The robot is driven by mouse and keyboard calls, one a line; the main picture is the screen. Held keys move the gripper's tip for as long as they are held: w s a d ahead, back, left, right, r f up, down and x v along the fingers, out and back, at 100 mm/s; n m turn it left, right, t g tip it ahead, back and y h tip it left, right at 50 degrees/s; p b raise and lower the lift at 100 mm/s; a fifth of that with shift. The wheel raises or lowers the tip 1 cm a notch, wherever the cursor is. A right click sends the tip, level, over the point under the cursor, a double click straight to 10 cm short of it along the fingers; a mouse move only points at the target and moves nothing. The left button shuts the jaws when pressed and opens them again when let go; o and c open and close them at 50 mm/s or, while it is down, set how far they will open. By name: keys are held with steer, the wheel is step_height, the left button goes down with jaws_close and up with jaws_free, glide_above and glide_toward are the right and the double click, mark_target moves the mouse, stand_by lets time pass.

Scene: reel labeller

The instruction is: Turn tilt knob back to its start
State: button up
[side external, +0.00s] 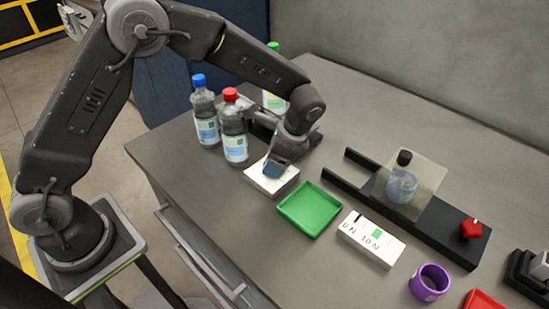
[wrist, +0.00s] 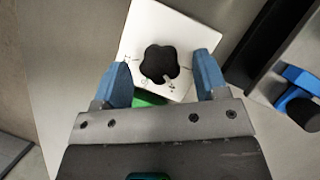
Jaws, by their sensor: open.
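A black lobed knob (wrist: 161,62) sits on a white plate (wrist: 140,28) with small dark marks around it. My open gripper (wrist: 162,72) has one blue finger on each side of the knob, with a visible gap at both sides in the wrist view. In the side view my gripper (side external: 274,166) is low over the white block (side external: 275,185), and it hides the knob there. I cannot tell how deep the fingers reach around the knob. A red knob (side external: 471,229) stands apart at the near end of a black rail fixture (side external: 441,230).
Bottles with blue (side external: 199,81), red (side external: 230,95) and green (side external: 273,47) caps stand close behind my gripper. The back right tabletop is clear.

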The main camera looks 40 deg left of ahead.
steer(key=shift+f, duration=0.1)
steer(key=shift+c, duration=0.5)
steer(key=c, duration=0.8)
steer(key=shift+c, duration=0.2)
steer(key=shift+n, duration=0.4)
steer(key=n+g, duration=0.1)
steer(key=n, duration=0.1)
steer(key=shift+w+a+n+h, duration=0.1)
steer(key=shift+n+h, duration=0.3)
steer(key=shift+n+g+h, duration=0.3)
steer(key=shift+n+h, duration=0.2)
steer(key=shift+n, duration=1.1)
steer(key=o, duration=0.9)
